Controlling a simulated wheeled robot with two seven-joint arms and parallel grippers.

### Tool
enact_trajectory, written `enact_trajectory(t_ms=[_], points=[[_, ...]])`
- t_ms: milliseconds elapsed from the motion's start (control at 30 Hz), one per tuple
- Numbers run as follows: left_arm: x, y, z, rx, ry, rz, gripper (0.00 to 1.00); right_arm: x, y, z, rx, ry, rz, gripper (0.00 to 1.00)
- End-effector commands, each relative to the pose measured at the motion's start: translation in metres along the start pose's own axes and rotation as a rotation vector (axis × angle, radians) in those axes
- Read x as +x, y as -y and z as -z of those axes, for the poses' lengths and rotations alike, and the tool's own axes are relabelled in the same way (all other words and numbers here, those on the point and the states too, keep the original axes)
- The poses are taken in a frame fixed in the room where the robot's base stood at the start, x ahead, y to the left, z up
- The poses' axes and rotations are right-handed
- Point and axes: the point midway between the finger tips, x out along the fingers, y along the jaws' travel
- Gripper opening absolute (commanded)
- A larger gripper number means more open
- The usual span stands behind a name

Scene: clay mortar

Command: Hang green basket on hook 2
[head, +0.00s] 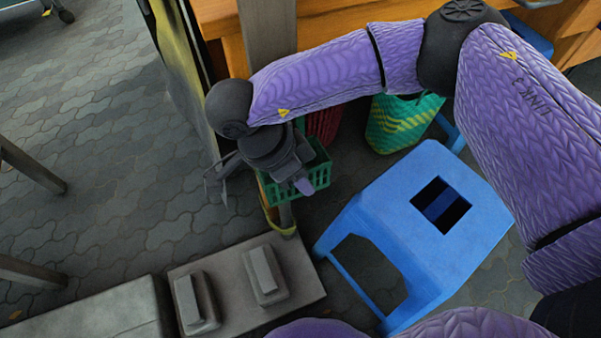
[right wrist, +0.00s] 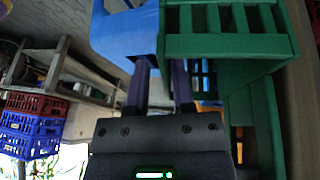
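The green basket (head: 319,176) is a small slatted plastic basket in the middle of the head view, beside a grey post. My right gripper (head: 304,186) is over the basket, and its purple finger overlaps the basket's rim. In the right wrist view the basket (right wrist: 225,46) fills the upper right. The two fingers of my right gripper (right wrist: 160,88) stand apart with a visible gap. The right-hand finger reaches up to the basket's edge; I cannot tell whether it touches. No hook can be made out; my arm and wrist hide part of the post. My left gripper is not in view.
A blue stool (head: 425,226) stands right of the basket. A green and yellow woven bag (head: 403,122) is behind it. The grey post (head: 267,32) rises near a wooden counter (head: 330,20). A grey slab (head: 300,285) lies in front. Paved floor at left is largely free.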

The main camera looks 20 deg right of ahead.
Motion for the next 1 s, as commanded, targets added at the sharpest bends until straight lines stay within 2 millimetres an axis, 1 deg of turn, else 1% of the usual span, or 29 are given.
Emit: enact_trajectory(t_ms=[33,67,300,367,467,500,600,700,800,1000], points=[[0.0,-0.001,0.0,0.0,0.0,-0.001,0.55,0.0,0.002,0.001,0.007,-0.001,0.006,0.41],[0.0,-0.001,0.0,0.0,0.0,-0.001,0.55,0.0,0.002,0.001,0.007,-0.001,0.006,0.47],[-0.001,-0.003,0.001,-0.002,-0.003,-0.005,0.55,-0.002,0.003,0.002,0.008,-0.001,0.008,0.47],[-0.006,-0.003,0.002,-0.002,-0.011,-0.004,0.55,-0.011,0.002,0.003,0.009,-0.001,0.012,0.47],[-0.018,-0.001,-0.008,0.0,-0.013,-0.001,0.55,-0.039,0.001,0.004,0.009,0.0,0.017,0.47],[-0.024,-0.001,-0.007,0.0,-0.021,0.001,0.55,-0.051,0.0,0.004,0.01,0.0,0.017,0.47],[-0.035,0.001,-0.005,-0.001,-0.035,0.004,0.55,-0.076,-0.001,0.004,0.008,-0.001,0.015,0.47],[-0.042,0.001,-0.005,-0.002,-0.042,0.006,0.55,-0.093,-0.002,0.003,0.006,-0.001,0.011,0.47],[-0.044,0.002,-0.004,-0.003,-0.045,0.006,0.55,-0.101,-0.002,0.001,0.005,-0.001,0.008,0.47],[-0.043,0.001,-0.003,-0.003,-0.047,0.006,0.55,-0.1,-0.002,0.0,0.002,-0.001,0.003,0.47]])
